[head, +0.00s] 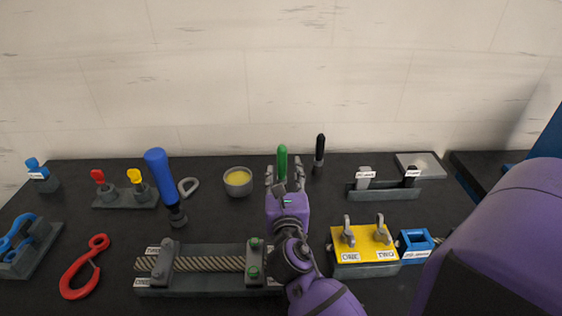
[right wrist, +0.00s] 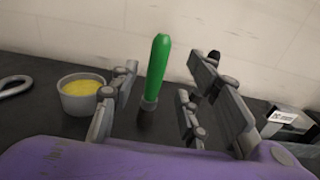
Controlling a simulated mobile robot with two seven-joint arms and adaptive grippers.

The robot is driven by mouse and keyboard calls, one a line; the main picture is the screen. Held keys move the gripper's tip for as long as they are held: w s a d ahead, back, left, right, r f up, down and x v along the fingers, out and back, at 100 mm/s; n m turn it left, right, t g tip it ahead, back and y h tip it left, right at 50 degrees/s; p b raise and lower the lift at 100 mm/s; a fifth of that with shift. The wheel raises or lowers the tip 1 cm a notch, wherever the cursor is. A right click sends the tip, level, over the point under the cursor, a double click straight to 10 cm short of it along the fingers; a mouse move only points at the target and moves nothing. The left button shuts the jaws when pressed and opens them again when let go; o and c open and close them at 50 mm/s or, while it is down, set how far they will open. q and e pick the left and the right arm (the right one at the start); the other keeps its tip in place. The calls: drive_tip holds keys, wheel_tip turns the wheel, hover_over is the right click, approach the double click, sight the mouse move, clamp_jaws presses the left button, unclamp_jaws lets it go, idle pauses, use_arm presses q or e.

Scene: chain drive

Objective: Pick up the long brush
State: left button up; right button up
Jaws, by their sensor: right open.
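A green-handled upright tool (head: 282,160), which appears to be the brush, stands on the dark table. My right gripper (head: 284,175) is open, with its fingers on either side of the green handle. In the right wrist view the green handle (right wrist: 158,65) stands between the spread fingers (right wrist: 160,88), with a gap on both sides. Its lower end is dark grey; no bristles can be made out. A thick blue-handled tool (head: 161,176) and a thin black-handled one (head: 320,146) also stand upright. My left gripper is not in view.
A grey cup with yellow contents (head: 238,182) stands left of the gripper. The chain or rope fixture (head: 205,281) lies in front, the yellow-topped block (head: 362,244) to the right. A small rack (head: 384,191) and a pale tray (head: 420,165) are at the back right.

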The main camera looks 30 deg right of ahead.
sight(282, 162)
drive_tip(key=shift+x, duration=1.1)
drive_tip(key=x, duration=0.5)
drive_tip(key=shift+w+f, duration=0.3)
clamp_jaws()
